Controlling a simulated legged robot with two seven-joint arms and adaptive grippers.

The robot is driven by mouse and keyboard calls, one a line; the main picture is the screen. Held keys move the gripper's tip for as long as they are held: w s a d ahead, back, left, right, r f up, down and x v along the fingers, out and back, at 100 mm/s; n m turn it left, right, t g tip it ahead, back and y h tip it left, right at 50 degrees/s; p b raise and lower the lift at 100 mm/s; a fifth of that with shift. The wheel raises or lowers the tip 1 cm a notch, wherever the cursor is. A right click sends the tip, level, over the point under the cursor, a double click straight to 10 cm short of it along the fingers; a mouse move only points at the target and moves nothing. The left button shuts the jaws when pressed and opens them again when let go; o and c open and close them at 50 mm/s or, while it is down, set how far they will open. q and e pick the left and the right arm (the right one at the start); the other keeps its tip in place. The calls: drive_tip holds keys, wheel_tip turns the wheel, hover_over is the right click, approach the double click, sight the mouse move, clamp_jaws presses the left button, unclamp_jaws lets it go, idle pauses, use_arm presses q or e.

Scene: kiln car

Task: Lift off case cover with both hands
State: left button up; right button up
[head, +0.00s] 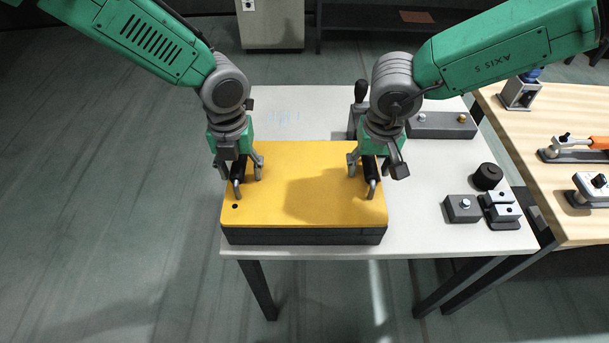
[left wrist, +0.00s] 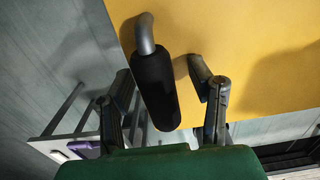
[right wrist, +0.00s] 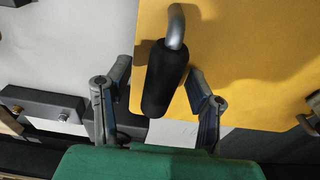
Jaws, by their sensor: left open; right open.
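The case cover is a flat yellow plate (head: 300,200) lying on a dark case body (head: 300,237) on the white table. It has two black-gripped handles, one near its left side and one near its right side. My left gripper (head: 247,176) is open around the left handle, whose black grip (left wrist: 158,90) stands between the spread fingers in the left wrist view. My right gripper (head: 367,176) is open around the right handle, whose black grip (right wrist: 165,80) stands between the fingers in the right wrist view. Neither gripper is closed on its handle.
On the white table (head: 420,225), right of the case, are a grey block (head: 463,208), a clamp-like fixture (head: 502,210), a black round knob (head: 488,176) and a long grey block (head: 440,125). A wooden bench (head: 560,120) with toggle clamps adjoins on the right.

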use_arm(q)
clamp_jaws()
use_arm(e)
clamp_jaws()
use_arm(q)
drive_tip(key=shift+w+r, duration=0.1)
drive_tip(key=shift+r, duration=0.1)
use_arm(e)
drive_tip(key=shift+w+r, duration=0.1)
drive_tip(key=shift+r, duration=0.15)
